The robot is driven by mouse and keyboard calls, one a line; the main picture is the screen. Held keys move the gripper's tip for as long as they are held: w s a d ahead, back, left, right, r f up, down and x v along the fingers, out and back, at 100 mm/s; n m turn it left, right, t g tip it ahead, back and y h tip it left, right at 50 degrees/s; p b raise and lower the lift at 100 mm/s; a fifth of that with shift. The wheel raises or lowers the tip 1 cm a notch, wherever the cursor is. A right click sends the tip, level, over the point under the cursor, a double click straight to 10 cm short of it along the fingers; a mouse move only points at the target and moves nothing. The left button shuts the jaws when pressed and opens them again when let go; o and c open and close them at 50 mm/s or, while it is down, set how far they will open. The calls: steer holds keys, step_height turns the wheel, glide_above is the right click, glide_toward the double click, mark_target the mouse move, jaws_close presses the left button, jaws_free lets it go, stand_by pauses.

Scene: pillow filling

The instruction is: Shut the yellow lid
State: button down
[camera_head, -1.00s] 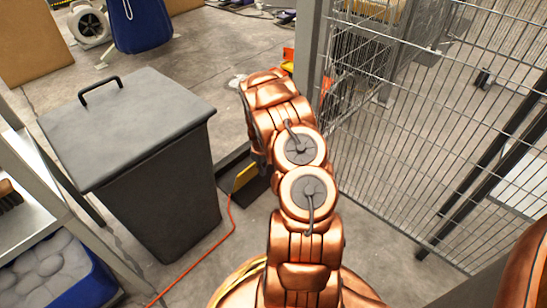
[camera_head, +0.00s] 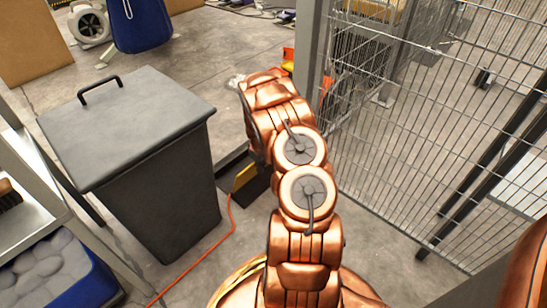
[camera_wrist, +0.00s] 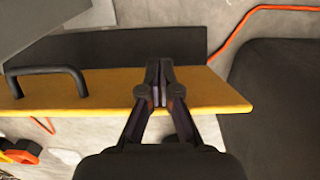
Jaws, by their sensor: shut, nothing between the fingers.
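The yellow lid (camera_wrist: 215,90) shows in the wrist view as a flat yellow panel across the middle, with a black handle (camera_wrist: 47,80) at its left. A dark panel (camera_wrist: 130,45) lies along its upper edge. A small part of the lid (camera_head: 245,176) also shows in the head view, beside my arm. My gripper (camera_wrist: 158,70) is shut and empty, with its fingertips in front of the lid, right of the handle. I cannot tell whether they touch it. In the head view, my arm hides the gripper and most of the lid.
A grey lidded bin (camera_head: 150,170) stands at the left in the head view. An orange cable (camera_head: 195,262) runs over the floor beside it. A wire mesh fence (camera_head: 430,120) stands at the right. A shelf with a blue crate (camera_head: 95,285) is at the lower left.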

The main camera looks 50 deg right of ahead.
steer(key=shift+w+b, duration=1)
steer(key=shift+w, duration=3.55)
step_height(320, 180, up, 10)
steer(key=p, duration=0.5)
steer(key=shift+r, duration=0.25)
steer(key=shift+s, duration=0.1)
